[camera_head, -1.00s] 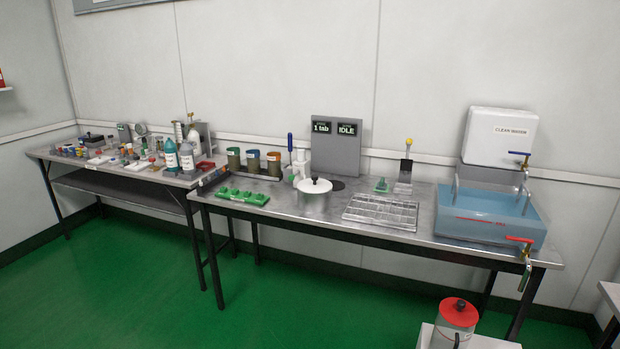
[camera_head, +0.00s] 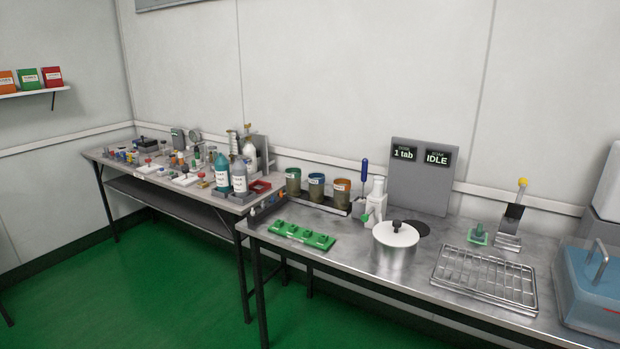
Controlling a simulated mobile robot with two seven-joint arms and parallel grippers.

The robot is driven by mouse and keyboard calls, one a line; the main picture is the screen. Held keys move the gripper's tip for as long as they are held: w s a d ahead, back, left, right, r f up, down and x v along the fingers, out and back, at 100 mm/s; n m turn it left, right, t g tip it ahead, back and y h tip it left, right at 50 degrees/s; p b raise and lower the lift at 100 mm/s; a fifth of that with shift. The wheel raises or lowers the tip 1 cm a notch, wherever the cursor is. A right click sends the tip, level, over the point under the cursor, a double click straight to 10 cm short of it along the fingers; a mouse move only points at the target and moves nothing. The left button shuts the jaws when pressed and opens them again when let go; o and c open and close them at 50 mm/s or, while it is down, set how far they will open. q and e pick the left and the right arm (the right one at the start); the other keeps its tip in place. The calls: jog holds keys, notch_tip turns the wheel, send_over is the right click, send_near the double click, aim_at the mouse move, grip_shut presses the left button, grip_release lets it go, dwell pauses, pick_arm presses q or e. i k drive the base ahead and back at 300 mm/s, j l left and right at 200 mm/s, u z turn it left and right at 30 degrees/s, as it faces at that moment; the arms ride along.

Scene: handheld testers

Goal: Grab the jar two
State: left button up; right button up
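Three jars stand side by side in a dark tray (camera_head: 318,203) at the back left of the near metal table. The left jar (camera_head: 293,182) has a green band on top, the middle jar (camera_head: 316,187) a blue one, and the right jar (camera_head: 341,193) an orange one. Each has a pale label whose text is too small to read, so I cannot tell by label which is jar two. All three are upright. Neither of my grippers is in view.
A green holder (camera_head: 301,236) lies in front of the jars. A lidded pot (camera_head: 395,250), a wire rack (camera_head: 484,278) and a blue basin (camera_head: 592,290) stand to the right. A second table (camera_head: 205,190) at left is crowded with bottles. The green floor (camera_head: 160,290) in front is clear.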

aim_at(316, 178)
jog(key=i+j+z, duration=0.2)
jog(key=i+j, duration=0.55)
jog(key=j, duration=0.2)
jog(key=i+j+z, duration=0.1)
jog(key=j, duration=0.25)
jog(key=i+j+z, duration=0.1)
jog(key=j, duration=0.25)
